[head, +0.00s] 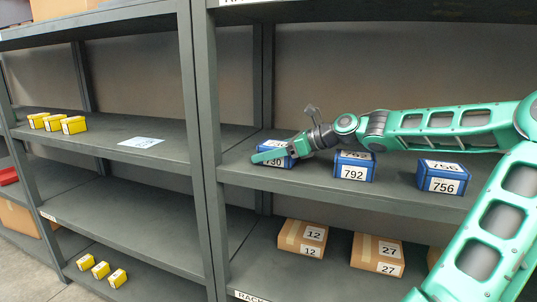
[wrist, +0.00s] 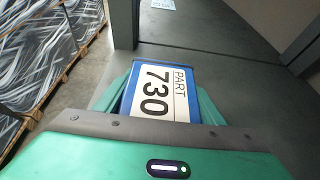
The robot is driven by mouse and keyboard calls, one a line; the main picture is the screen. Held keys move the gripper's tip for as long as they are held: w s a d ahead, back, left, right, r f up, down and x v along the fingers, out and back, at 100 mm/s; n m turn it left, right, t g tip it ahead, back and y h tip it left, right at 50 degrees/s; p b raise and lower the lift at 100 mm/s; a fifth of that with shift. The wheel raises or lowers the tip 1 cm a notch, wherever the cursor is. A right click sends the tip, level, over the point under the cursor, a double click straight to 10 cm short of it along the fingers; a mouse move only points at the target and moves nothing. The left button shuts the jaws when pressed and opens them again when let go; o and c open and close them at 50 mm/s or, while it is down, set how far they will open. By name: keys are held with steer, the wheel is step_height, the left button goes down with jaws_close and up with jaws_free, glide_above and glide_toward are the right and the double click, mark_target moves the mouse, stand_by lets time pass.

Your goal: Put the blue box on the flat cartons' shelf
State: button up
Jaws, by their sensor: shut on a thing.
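A blue box labelled 730 (head: 274,146) is at the left end of the right rack's middle shelf (head: 330,190). My gripper (head: 268,158) is shut on it, with a green finger across its front. In the wrist view the box (wrist: 160,92) sits between the two green fingers, its white "PART 730" label facing the camera. I cannot tell whether it touches the shelf. Blue boxes 792 (head: 354,166) and 756 (head: 442,178) stand to its right. Brown flat cartons 12 (head: 302,238) and 27 (head: 376,254) lie on the shelf below (head: 325,278).
A dark upright (head: 203,130) separates the two racks, close left of my gripper. Small yellow boxes (head: 58,123) and a white label sheet (head: 141,142) are on the left rack. More yellow boxes (head: 101,270) sit lower. My arm spans the right side.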

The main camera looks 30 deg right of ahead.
steer(key=shift+f, duration=0.1)
steer(key=o, duration=1.4)
steer(key=shift+o, duration=0.2)
steer(key=shift+d, duration=0.1)
